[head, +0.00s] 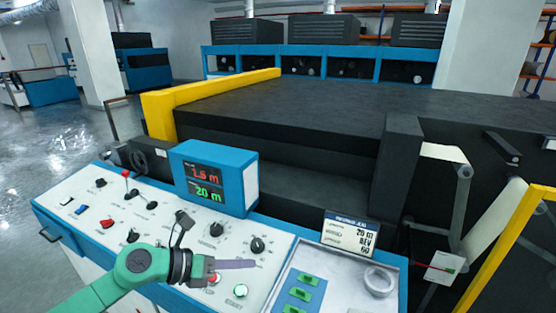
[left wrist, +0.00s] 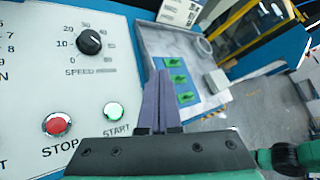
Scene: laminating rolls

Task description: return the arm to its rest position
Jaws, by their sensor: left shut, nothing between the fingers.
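My left gripper (head: 255,264) is over the white control panel (head: 90,207) in the head view, its slim purple-grey fingers pointing right. In the left wrist view its fingers (left wrist: 163,80) lie together with nothing between them. The gripper appears apart from the panel's controls. The red STOP button (left wrist: 57,124) and the green START button (left wrist: 114,111) are left of the fingers in the left wrist view. The START button (head: 240,291) appears just below the gripper in the head view. The speed knob (head: 257,245) is just beyond the fingers. My right gripper is not in view.
A blue display box (head: 215,178) reading 1.5 m and 20 m stands behind the gripper. The dark machine bed (head: 310,105) and yellow bar (head: 215,85) are beyond.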

